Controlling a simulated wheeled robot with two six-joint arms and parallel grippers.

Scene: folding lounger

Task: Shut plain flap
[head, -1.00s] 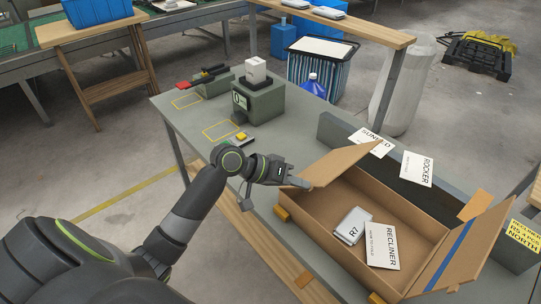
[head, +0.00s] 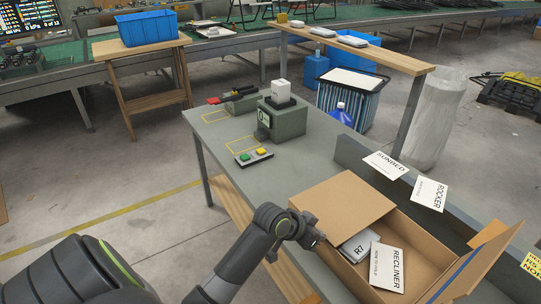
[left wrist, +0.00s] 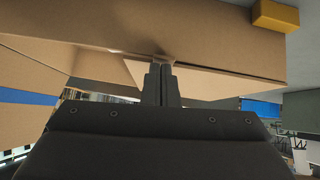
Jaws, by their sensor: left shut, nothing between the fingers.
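The open cardboard box (head: 420,240) stands on the grey bench. Its plain flap (head: 342,205) lies inward over the left end of the opening; I cannot tell whether it is fully flat. The other flap, with a blue stripe (head: 478,262), stands raised at the right end. My left gripper (head: 314,241) is at the near-left corner of the box, by the plain flap's near edge. In the left wrist view its fingers (left wrist: 160,84) are shut and empty, close to cardboard (left wrist: 215,78). My right gripper is out of view.
In the box are a grey R7 packet (head: 357,247) and a RECLINER card (head: 387,265). SUNBED (head: 386,165) and ROCKER (head: 429,194) cards show on a grey panel behind.

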